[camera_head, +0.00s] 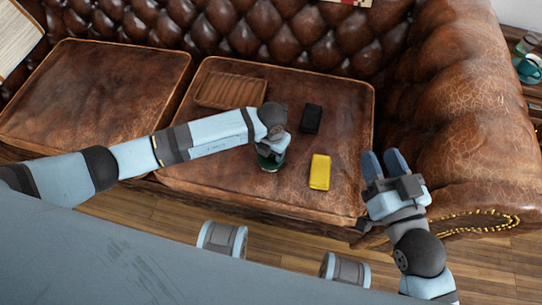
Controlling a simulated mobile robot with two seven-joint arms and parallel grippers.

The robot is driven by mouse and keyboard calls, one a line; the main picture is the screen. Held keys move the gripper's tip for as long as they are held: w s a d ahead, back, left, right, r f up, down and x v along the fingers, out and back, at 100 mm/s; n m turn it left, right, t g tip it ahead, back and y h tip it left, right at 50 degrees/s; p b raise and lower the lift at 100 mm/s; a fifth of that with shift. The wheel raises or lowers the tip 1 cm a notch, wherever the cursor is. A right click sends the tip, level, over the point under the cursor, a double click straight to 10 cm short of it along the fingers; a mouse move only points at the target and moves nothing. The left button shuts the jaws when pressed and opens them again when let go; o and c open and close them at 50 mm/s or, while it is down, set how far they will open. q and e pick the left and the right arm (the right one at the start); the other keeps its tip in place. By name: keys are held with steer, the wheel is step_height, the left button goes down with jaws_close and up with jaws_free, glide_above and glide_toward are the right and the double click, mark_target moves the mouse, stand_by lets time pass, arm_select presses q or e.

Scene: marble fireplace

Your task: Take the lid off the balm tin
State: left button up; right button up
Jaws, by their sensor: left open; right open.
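A small dark green round tin (269,163), which looks like the balm tin, sits on the right seat cushion near its front. My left gripper (269,151) points down directly over it, open, with its fingers largely hidden by my wrist. The wrist also covers part of the tin, so I cannot tell its lid from its body or whether the fingers touch it. My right gripper (383,163) is open and empty, beside the cushion's right edge, well apart from the tin.
On the same cushion (200,180) lie a yellow block (320,171), a black block (311,118) and a brown ribbed tray (225,91). The left cushion (95,95) is bare. The sofa arm (465,120) rises at right; a teal mug (528,70) stands beyond it.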

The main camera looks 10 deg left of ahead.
arm_select(q)
steer(key=shift+f, duration=0.5)
steer(key=c, duration=1)
steer(key=shift+r, duration=0.15)
